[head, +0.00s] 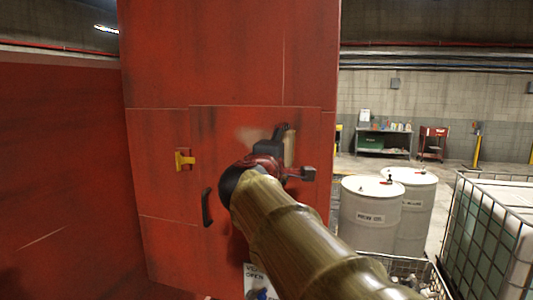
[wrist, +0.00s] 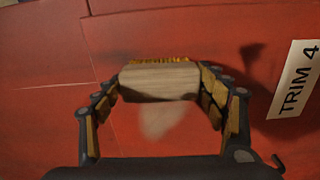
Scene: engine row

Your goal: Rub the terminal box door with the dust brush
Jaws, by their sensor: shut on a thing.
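The terminal box door (head: 160,190) is a red panel on a tall red cabinet, with a black handle (head: 206,207) and a yellow latch (head: 184,160). My gripper (wrist: 160,82) is shut on the dust brush (wrist: 158,83), a pale wooden block with yellow bristles at its far edge. In the head view my gripper (head: 284,147) is at the door's upper right, and the brush (head: 290,150) shows partly behind it. The bristles face the red surface; I cannot tell whether they touch. A pale dusty patch (wrist: 157,122) marks the red surface near the brush.
A "TRIM 4" label (wrist: 297,80) is on the red surface at right in the wrist view. White drums (head: 371,215) and a caged tank (head: 495,235) stand right of the cabinet. A green workbench (head: 384,142) is far behind, with open floor before it.

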